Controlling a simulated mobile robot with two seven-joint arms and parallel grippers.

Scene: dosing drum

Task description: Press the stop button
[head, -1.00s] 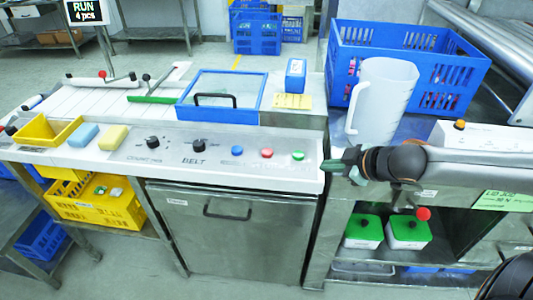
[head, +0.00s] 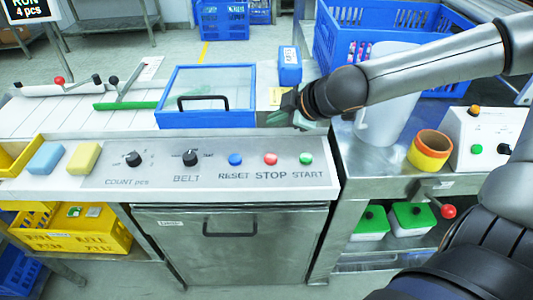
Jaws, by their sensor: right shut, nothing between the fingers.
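The red STOP button (head: 270,159) sits on the pale control panel (head: 120,183), between the blue RESET button (head: 235,159) and the green START button (head: 306,158). Printed labels stand below all three. My right gripper (head: 277,118) is above and behind the STOP button, near the right corner of the blue-framed lid. It is shut and empty, and it appears apart from the buttons. Its fingertips are partly dark and hard to make out. My left gripper is not in view.
Two black knobs, COUNT (head: 133,159) and BELT (head: 190,157), sit left of the buttons. A blue-framed clear lid (head: 207,118) with a black handle lies behind the panel. The display (head: 28,10) reads RUN, 4 pcs.

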